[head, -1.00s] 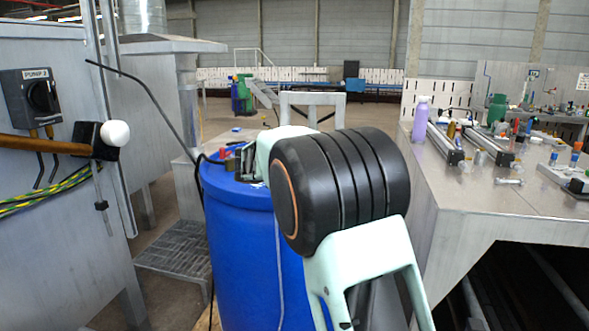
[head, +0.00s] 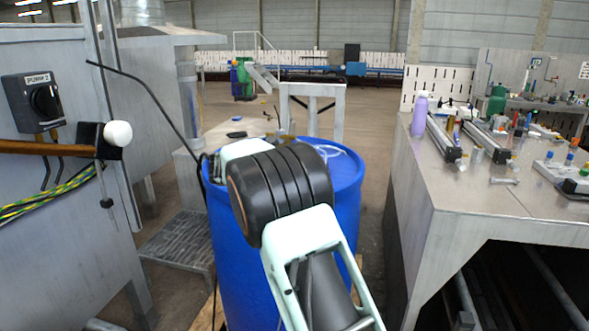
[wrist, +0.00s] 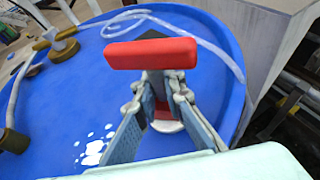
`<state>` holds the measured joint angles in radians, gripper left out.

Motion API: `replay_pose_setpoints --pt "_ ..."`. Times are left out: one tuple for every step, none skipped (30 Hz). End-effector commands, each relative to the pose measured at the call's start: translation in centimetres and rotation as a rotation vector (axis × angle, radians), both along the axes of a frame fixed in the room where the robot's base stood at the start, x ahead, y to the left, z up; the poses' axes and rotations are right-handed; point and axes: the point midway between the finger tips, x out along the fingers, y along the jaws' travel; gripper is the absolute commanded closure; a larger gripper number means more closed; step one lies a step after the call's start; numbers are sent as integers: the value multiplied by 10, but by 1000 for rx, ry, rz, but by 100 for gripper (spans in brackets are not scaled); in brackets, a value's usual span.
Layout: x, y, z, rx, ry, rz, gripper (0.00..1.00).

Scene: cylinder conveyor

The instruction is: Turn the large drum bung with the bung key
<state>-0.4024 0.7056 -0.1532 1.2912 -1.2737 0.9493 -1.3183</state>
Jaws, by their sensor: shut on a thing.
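The blue drum (head: 347,185) stands upright ahead of me; its top also fills much of the wrist view (wrist: 60,105). My gripper (wrist: 163,98) is over the drum top, shut on the bung key (wrist: 150,53). The key's red crossbar shows above the fingers. Below the fingers a bit of red and a pale round piece (wrist: 168,126) show, probably the large bung; I cannot tell whether the key sits in it. In the head view my arm hides the gripper and key.
A clear hose (wrist: 205,45) curls over the drum top, with a brass-coloured fitting (wrist: 63,46) at the left. A metal bench (head: 490,195) with small parts stands to the right. A grey cabinet (head: 60,235) with a white-knobbed lever (head: 118,133) is at the left.

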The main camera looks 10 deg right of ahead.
Motion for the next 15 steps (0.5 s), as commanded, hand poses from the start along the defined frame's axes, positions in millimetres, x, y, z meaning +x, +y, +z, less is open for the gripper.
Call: replay_pose_setpoints --pt "0 -1 1 -1 -3 1 100" --pt "1 -1 1 -1 -3 1 100" --pt "1 -1 1 -1 -3 1 100" --pt "1 -1 1 -1 -3 1 100" --pt "1 -1 2 -2 -3 0 100" --pt "1 -1 2 -2 -3 -4 100" --pt "1 -1 3 -2 -2 -8 100" --pt "1 0 4 -2 -1 -14 100" --pt "1 0 4 -2 -1 -24 100" --pt "2 0 6 -3 -1 -34 100" --pt "2 0 6 -3 -1 -45 100" --pt "2 0 5 -3 0 -56 100" --pt "2 0 6 -2 0 -67 100" --pt "1 0 6 -3 0 -77 100" --pt "1 0 5 -2 0 -89 100"
